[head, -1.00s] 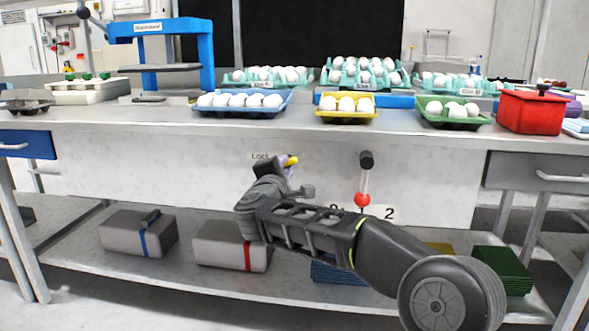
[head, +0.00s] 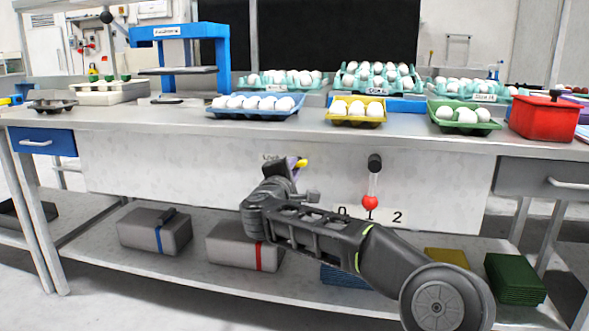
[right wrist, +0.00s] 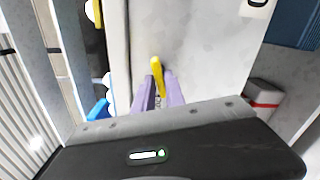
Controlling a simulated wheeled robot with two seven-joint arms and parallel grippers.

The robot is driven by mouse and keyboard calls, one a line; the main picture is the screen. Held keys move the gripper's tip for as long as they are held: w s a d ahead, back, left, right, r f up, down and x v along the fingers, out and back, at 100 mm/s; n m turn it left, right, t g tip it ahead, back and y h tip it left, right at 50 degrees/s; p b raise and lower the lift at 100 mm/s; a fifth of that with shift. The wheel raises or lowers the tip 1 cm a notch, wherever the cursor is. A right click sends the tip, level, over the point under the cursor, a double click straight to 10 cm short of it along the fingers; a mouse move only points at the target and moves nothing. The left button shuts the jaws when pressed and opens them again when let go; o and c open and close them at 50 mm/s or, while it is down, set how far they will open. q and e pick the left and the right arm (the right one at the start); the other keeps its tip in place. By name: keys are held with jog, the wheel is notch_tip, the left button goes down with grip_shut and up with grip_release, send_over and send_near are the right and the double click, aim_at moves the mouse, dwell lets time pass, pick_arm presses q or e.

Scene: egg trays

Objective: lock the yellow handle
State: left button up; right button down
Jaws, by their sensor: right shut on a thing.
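The yellow handle (head: 301,163) is on the pale front panel of the workbench (head: 330,185). My right gripper (head: 292,166) is at the handle, its arm coming up from the lower right. In the right wrist view the yellow handle (right wrist: 157,78) lies between the two purple fingers (right wrist: 159,92), which are shut on it. It looks slightly tilted there. The label by the handle is mostly hidden behind the gripper. My left gripper is not in view.
A red-knobbed lever (head: 370,201) hangs right of the handle, above a 0-1-2 scale. Egg trays, including a yellow one (head: 356,121), and a red box (head: 543,117) stand on the benchtop. Grey boxes, one with a red stripe (head: 240,246), lie on the lower shelf.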

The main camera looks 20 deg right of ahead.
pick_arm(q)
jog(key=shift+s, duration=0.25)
pick_arm(e)
jog(key=m, duration=0.3)
jog(key=shift+d+r+m, duration=0.1)
jog(key=shift+d+m, duration=0.1)
jog(key=shift+m, duration=0.2)
jog(key=c, duration=1.4)
grip_release()
jog(key=shift+d, duration=0.1)
